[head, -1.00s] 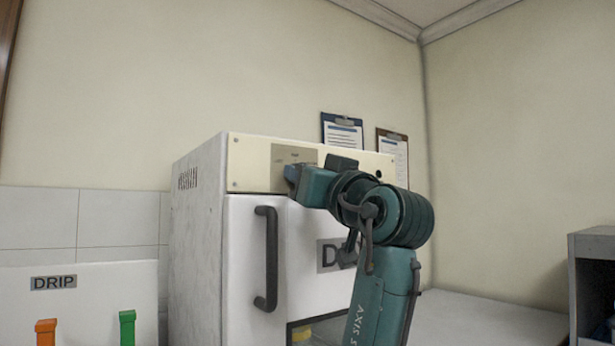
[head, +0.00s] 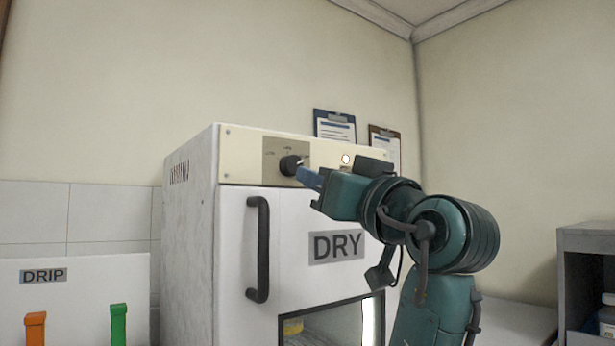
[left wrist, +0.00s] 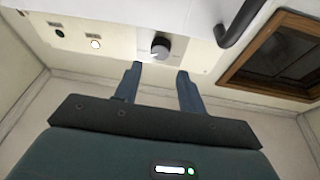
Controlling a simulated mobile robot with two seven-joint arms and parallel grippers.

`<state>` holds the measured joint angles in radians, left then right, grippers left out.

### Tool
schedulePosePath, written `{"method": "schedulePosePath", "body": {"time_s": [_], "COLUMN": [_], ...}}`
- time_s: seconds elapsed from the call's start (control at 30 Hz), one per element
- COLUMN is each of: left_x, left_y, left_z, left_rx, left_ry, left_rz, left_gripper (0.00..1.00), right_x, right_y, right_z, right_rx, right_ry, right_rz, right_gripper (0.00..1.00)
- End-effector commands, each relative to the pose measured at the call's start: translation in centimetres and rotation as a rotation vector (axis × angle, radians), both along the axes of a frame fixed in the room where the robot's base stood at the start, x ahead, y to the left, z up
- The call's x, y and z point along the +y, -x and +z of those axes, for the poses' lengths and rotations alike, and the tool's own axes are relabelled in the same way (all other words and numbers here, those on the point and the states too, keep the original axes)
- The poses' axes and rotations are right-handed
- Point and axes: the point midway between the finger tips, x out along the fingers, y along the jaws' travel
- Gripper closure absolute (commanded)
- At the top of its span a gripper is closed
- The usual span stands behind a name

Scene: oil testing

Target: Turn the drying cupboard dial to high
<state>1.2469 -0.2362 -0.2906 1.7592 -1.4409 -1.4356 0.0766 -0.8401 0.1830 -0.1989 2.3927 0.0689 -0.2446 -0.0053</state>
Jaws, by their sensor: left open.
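The drying cupboard (head: 190,240) is a white box with a cream control panel and a DRY label (head: 336,246). Its black dial (head: 290,165) sits on a grey plate on the panel. In the left wrist view the dial (left wrist: 160,47) shows just beyond and between my fingertips, clear of them. My left gripper (head: 308,178) is open and empty in front of the dial; its two blue fingers (left wrist: 156,75) stand apart. The marks around the dial are too small to read. My right gripper is not in view.
A black door handle (head: 259,250) stands out from the cupboard door below the dial. A round lamp (head: 346,159) on the panel glows white. A DRIP unit (head: 85,285) with orange and green levers is at lower left. Clipboards (head: 335,127) hang behind. Shelves (head: 588,270) stand at right.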

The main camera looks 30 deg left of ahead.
Motion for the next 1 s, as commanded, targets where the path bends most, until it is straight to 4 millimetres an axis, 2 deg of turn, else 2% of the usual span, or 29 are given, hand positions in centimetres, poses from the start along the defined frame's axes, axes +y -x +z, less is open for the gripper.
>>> {"method": "schedulePosePath", "body": {"time_s": [0.1,0.33,1.0], "left_x": [-2.2,-4.3,-4.6], "left_y": [1.0,2.2,2.3], "left_z": [-0.9,-1.6,-1.7], "left_rx": [0.000,0.002,0.001], "left_ry": [0.000,0.000,0.000], "left_rz": [-0.003,-0.001,0.000], "left_gripper": [0.60,0.60,0.60], "right_x": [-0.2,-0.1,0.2], "right_y": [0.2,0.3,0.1], "right_z": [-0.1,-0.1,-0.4], "right_rx": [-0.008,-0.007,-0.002], "right_ry": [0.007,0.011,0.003], "right_rz": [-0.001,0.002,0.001], "right_gripper": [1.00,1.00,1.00]}}
